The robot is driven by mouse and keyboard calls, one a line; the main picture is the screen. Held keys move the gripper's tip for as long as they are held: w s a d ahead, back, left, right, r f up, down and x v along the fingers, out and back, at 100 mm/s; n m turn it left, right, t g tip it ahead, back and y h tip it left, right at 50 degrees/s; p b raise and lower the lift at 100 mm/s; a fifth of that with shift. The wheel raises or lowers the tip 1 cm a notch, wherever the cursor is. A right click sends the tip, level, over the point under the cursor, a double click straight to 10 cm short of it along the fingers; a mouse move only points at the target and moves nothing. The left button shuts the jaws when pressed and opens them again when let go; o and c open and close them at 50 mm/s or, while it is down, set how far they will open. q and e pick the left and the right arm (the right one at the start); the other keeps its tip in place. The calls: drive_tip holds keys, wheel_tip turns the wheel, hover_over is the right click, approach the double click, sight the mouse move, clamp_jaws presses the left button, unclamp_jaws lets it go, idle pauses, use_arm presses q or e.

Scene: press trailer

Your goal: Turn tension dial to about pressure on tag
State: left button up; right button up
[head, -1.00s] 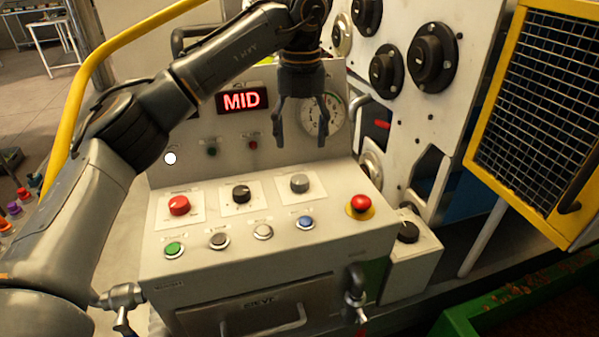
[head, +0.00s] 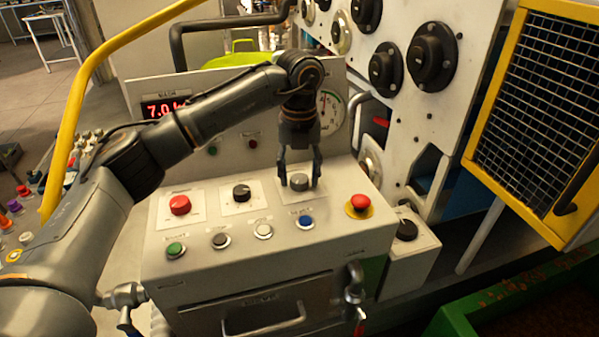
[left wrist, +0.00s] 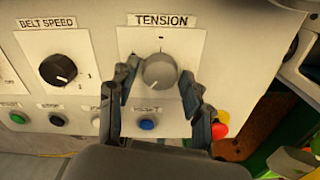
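The tension dial is a grey round knob (head: 299,181) on a white plate on the sloped console; in the left wrist view it is the grey knob (left wrist: 161,71) under the label TENSION. A pointer mark shows above the knob on its plate. My left gripper (head: 299,184) has its fingers on either side of the knob. In the left wrist view the fingers (left wrist: 155,108) are apart, with gaps to the knob. The red display (head: 165,107) reads about 7.0, its right part hidden by my arm. The tag cannot be made out. My right gripper is not in view.
The black belt speed dial (head: 241,193) and a red knob (head: 180,205) sit to the left. A red emergency button (head: 360,203) is at right. A gauge (head: 330,112) stands behind my arm.

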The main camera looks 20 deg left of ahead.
sight(300, 178)
use_arm(q)
drive_tip(key=c, duration=0.7)
drive_tip(key=shift+m+b, duration=0.3)
drive_tip(key=shift+m, duration=0.8)
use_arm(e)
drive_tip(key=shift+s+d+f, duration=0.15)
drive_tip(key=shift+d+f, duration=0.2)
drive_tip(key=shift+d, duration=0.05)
use_arm(q)
drive_tip(key=o, duration=1.2)
wheel_tip(300, 178, up, 12)
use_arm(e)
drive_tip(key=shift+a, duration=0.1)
